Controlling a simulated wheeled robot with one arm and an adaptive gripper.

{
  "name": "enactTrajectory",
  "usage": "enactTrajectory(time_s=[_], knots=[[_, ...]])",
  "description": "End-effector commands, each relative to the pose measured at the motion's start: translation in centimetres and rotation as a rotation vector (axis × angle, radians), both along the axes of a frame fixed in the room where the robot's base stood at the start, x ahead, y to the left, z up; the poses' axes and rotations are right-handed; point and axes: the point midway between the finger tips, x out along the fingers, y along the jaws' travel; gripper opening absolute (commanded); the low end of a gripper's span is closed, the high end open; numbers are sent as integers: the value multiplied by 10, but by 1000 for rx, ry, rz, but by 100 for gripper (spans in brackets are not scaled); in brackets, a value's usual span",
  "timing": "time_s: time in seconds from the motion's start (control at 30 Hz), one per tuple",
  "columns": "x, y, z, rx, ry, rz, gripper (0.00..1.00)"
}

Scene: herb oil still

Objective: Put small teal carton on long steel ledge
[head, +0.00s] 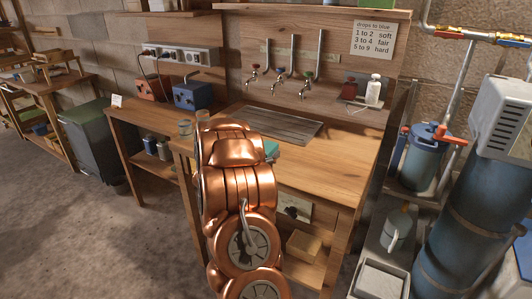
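A small teal thing (271,150), likely the small teal carton, shows at the right edge of my copper-coloured arm, on or above the wooden bench. Most of it is hidden behind the arm, so I cannot tell whether it is held. A long flat grey metal-looking slab (296,127) lies on the bench below the taps. It may be the long steel ledge, but I cannot be sure. My arm rises in front of the bench and hides my gripper; its fingers do not show.
The bench top (335,150) is clear to the right of the slab. Taps (280,80) stand over it, with a red and a white bottle (373,92) at the back right. A blue cylinder (450,220) stands at right.

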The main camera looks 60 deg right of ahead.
Motion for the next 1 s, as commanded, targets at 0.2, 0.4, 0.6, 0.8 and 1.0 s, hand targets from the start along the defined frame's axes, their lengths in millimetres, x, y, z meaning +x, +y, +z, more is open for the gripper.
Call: enactTrajectory(time_s=[0.2, 0.4, 0.6, 0.8, 1.0], knots=[[0, 0, 0, 0, 0, 0, 82], [0, 2, 4, -1, 0, 1, 82], [0, 30, 4, 0, 0, 3, 82], [-1, 69, 5, 1, -1, 4, 82], [-3, 100, 7, 3, 0, 3, 82]])
